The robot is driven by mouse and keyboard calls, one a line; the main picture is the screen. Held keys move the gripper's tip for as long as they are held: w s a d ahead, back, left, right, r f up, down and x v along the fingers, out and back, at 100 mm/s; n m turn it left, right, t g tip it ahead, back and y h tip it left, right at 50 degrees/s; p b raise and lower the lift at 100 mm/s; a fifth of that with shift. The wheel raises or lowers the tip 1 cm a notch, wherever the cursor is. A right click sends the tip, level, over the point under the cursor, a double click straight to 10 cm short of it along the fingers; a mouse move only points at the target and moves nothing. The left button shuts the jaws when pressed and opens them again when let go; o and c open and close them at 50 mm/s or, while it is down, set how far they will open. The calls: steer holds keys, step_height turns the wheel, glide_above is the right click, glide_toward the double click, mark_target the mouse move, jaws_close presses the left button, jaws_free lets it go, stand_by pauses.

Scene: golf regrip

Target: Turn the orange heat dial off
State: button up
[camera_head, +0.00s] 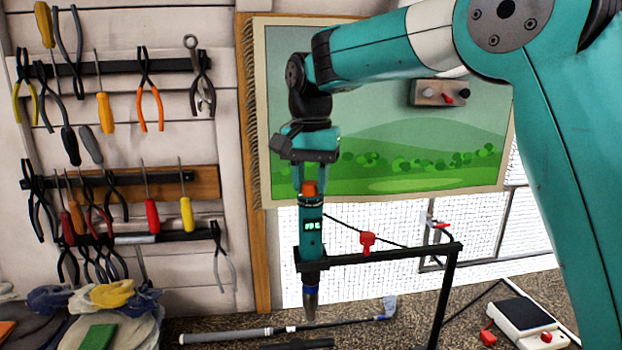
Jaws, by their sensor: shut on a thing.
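The orange heat dial (309,188) sits on top of an upright teal heat tool (311,240). The tool has a small lit display, too small to read surely, and a dark nozzle pointing down. It stands in the left end of a black stand (385,256). My gripper (310,186) comes straight down from above, its two fingers either side of the dial and shut on it. The fingers cover part of the dial, and I cannot tell its setting.
A red clip-like piece (367,243) is on the stand's bar. A golf club (250,333) lies on the bench below. A white device with a red knob (527,322) is at the lower right. Tools hang on the left wall, above gloves (110,294).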

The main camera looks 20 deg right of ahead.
mark_target(311, 182)
steer(key=o, duration=0.9)
steer(key=shift+o, duration=0.2)
step_height(311, 182, up, 17)
steer(key=shift+r+p, duration=0.2)
steer(key=shift+p, duration=0.1)
